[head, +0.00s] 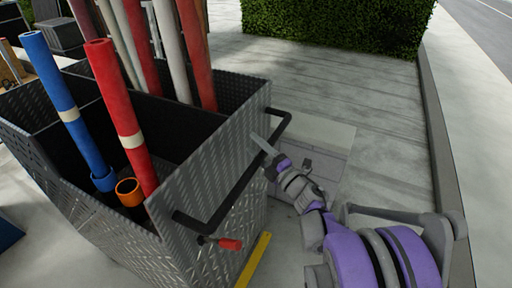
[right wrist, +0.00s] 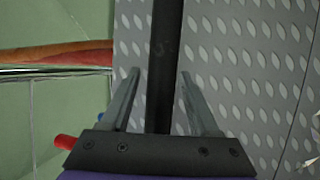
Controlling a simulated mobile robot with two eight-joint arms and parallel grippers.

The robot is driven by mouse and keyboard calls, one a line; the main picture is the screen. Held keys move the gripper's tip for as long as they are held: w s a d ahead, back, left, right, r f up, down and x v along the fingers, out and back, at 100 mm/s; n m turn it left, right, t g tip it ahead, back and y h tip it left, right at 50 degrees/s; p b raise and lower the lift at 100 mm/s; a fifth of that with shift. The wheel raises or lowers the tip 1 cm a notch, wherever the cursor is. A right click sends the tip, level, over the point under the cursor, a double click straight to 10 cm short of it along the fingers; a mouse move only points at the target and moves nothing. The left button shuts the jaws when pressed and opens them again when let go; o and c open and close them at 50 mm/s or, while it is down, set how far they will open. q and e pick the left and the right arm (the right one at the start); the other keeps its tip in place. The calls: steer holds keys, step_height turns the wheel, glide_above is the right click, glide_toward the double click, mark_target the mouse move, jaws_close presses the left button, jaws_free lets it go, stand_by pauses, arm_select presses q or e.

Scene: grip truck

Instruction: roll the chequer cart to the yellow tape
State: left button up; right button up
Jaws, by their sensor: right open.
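The chequer cart (head: 215,158) is a grey diamond-plate box at the left of the head view, holding red, blue and white poles. A black push bar (head: 240,187) stands out from its near right side. My right gripper (head: 262,143) is at the far part of this bar. In the right wrist view the bar (right wrist: 164,60) runs between my two open fingers (right wrist: 158,85), with a gap on each side. The yellow tape (head: 254,262) shows as a short strip on the floor beside the cart's lower edge. My left gripper is not in view.
A red-tipped lever (head: 230,244) sticks out below the bar. A green hedge (head: 335,22) stands at the back. A kerb (head: 440,165) runs along the right, with a road beyond. The paving between cart and kerb is mostly clear.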

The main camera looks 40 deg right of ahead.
steer(key=s+f, duration=0.2)
steer(key=s, duration=0.8)
steer(key=shift+s+b, duration=0.3)
